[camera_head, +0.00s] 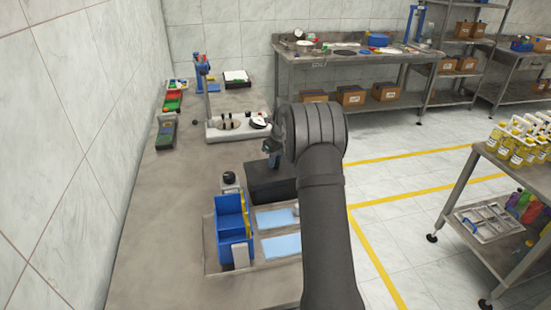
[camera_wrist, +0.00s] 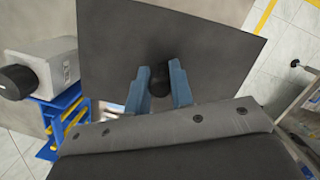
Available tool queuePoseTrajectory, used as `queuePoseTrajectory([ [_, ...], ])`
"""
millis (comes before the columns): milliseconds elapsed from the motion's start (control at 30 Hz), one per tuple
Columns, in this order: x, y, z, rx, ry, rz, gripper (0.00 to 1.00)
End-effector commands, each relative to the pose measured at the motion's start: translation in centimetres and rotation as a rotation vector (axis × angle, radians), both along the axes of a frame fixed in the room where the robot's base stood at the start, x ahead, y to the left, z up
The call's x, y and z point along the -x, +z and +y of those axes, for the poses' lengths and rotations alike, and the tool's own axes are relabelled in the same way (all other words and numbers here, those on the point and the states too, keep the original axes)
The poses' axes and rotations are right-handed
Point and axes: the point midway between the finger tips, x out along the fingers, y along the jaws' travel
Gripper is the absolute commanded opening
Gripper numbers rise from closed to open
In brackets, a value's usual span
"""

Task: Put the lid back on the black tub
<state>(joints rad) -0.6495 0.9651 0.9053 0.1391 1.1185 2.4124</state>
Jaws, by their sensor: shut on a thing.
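The black tub (camera_head: 268,186) stands on the table behind the blue rack in the head view. In the wrist view, a flat dark panel with a black knob (camera_wrist: 160,80) fills the space under the fingers; it looks like the lid (camera_wrist: 205,50). My gripper (camera_wrist: 160,70) is shut on this knob, one blue finger on each side. In the head view my gripper (camera_head: 273,161) is just above the tub, partly hidden by my arm. I cannot tell whether the lid rests on the tub or hangs above it.
A grey box with a black round top (camera_wrist: 50,65) stands left of the panel; it also shows in the head view (camera_head: 229,181). The blue rack (camera_head: 233,225) and light blue pads (camera_head: 280,245) lie in front. A white stand (camera_head: 235,131) is behind.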

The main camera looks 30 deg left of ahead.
Motion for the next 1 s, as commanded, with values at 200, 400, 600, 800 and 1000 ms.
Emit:
queuePoseTrajectory([
  [200,0.00,-0.07,0.00,0.000,0.000,0.000,0.01],
  [400,-0.01,-0.06,0.01,0.000,0.000,0.000,0.01],
  [600,0.00,-0.36,0.00,0.000,0.000,0.000,0.01],
  [800,-0.01,-0.86,0.01,0.000,0.000,0.000,0.01],
  [1000,-0.01,-0.94,0.01,-0.001,0.000,-0.001,0.01],
])
